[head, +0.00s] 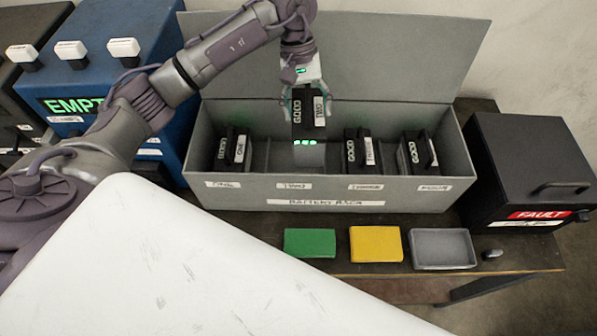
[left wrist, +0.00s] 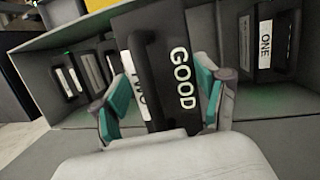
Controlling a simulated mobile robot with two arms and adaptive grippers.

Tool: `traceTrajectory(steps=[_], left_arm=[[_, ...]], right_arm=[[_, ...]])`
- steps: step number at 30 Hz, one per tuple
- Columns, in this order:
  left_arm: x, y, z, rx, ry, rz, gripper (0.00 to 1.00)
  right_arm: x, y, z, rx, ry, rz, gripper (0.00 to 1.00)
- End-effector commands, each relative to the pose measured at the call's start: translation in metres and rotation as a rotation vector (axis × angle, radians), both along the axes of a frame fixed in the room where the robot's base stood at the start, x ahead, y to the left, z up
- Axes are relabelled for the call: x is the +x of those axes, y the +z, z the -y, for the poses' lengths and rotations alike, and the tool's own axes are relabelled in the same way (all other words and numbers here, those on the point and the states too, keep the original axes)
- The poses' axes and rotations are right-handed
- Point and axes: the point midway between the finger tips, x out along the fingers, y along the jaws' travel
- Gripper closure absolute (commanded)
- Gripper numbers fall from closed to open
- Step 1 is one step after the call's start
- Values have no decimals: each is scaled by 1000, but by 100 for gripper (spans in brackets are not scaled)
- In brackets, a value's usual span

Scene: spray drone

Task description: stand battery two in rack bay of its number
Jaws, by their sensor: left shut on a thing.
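My left gripper (head: 309,99) is shut on battery two (head: 309,122), a black block with a handle and the words GOOD and TWO. It hangs upright over the second bay of the grey rack (head: 330,190), above the label TWO. In the left wrist view the gripper's teal pads (left wrist: 160,105) sit on both sides of battery two (left wrist: 178,62). Battery one (head: 233,150) stands in the left bay and also shows in the left wrist view (left wrist: 270,45). Battery three (head: 361,150) and the rightmost battery (head: 418,153) stand in their bays. My right gripper is not in view.
A black box marked FAULT (head: 530,165) stands right of the rack. A blue case marked EMPTY (head: 105,80) stands at left. Green (head: 310,243) and yellow (head: 376,244) pads and a grey tray (head: 442,265) lie in front. The rack's lid (head: 400,50) stands open behind.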

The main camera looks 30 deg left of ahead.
Motion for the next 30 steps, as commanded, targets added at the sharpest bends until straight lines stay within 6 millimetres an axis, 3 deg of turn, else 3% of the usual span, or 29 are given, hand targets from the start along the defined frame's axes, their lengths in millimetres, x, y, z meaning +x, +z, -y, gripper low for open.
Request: traceTrajectory(steps=[1,5,11,16,24,30], left_arm=[[1,-9,1,-5,-1,7,96],[1,-25,0,-5,-1,7,96],[1,-38,1,-4,0,8,96],[1,-50,1,-5,1,3,96],[1,-89,1,-6,1,4,96],[2,-101,1,-6,1,6,96]], right_arm=[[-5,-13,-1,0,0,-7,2],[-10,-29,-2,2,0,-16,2],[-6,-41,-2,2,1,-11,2],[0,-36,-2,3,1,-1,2],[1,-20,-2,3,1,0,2],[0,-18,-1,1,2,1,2]])
